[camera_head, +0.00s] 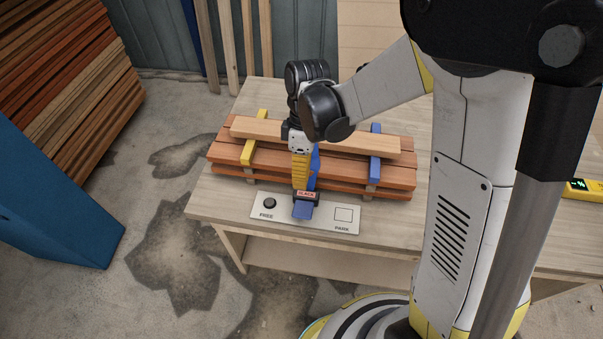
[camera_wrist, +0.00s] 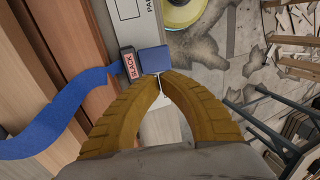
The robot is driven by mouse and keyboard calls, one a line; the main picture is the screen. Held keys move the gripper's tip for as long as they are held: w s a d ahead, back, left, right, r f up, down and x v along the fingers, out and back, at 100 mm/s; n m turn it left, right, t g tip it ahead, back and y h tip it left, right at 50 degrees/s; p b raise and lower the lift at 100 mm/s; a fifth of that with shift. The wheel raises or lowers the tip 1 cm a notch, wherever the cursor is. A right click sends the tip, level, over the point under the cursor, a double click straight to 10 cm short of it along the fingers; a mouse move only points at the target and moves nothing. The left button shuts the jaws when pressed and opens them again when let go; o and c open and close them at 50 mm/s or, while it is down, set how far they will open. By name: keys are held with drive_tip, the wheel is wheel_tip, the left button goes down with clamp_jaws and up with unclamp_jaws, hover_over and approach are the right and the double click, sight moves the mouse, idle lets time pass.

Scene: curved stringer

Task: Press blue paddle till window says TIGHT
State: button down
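The blue paddle (camera_head: 303,211) sticks out from a small black ratchet housing on a pale plate at the bench's front edge. Its window (camera_head: 306,194) reads SLACK, and the same word shows in the wrist view (camera_wrist: 130,65). A blue strap (camera_head: 315,163) runs from the housing back over the boards; it curves off left in the wrist view (camera_wrist: 50,130). My gripper (camera_head: 300,187) points down by the housing, its yellow fingers empty. In the wrist view its fingertips (camera_wrist: 164,77) meet right at the edge of the paddle (camera_wrist: 153,60); whether they touch it I cannot tell.
The plate (camera_head: 325,221) has a black knob (camera_head: 269,203) marked FREE and an outlined square (camera_head: 343,214) marked PARK. Stacked boards (camera_head: 227,152) with a yellow clamp (camera_head: 254,150) and blue clamp (camera_head: 375,150) lie behind. A blue block (camera_head: 60,200) stands left.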

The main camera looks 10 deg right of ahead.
sight(299, 210)
drive_tip(key=b+x, duration=0.3)
drive_tip(key=x, duration=0.5)
drive_tip(key=shift+f, duration=0.15)
